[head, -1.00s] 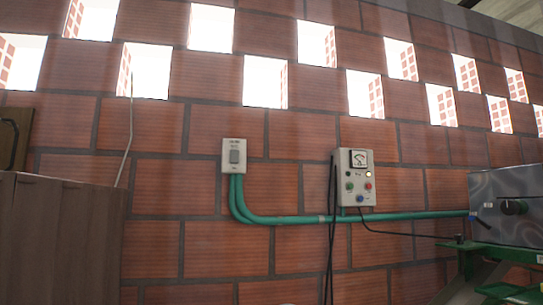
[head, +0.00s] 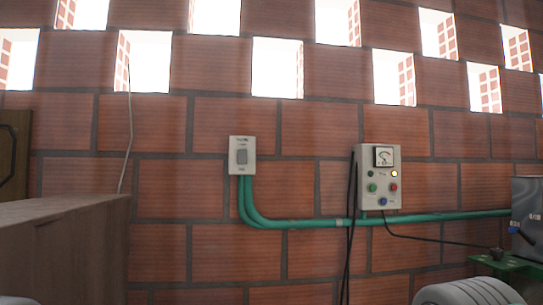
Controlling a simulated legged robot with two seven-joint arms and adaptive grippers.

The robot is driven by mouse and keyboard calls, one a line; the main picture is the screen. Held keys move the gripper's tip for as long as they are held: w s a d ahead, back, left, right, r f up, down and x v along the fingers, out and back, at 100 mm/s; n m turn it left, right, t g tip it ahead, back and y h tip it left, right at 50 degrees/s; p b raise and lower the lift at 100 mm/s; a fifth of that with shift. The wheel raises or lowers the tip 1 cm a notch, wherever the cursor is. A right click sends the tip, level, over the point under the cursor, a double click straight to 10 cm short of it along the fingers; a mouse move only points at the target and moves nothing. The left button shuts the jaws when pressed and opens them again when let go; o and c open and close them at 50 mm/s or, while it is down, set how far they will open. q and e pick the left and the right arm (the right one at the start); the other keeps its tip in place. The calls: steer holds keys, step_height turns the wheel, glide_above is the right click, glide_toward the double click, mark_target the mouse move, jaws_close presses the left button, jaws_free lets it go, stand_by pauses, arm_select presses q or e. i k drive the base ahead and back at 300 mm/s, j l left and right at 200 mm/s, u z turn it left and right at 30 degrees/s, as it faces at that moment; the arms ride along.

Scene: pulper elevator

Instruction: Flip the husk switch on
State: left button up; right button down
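A pale switch plate (head: 242,155) with a grey rocker is fixed on the brick wall, left of the middle in the head view. Its lettering is too small to read, and I cannot tell its rocker position. To its right hangs a beige control box (head: 393,203) with a dial gauge, a lit yellowish lamp and green, red and blue buttons. Neither gripper shows in the head view. A grey ribbed rounded part at the lower right edge looks like part of my arm.
Green conduit (head: 300,223) runs from the plate along the wall. Dark cables (head: 348,235) hang by the control box. A wooden cabinet (head: 75,240) stands at lower left. A metal machine (head: 525,220) on a green frame (head: 505,265) is at the right edge.

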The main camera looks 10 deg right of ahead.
mark_target(242, 154)
steer(key=i+l+u, duration=0.45)
steer(key=i+l, duration=0.6)
steer(key=i, duration=0.15)
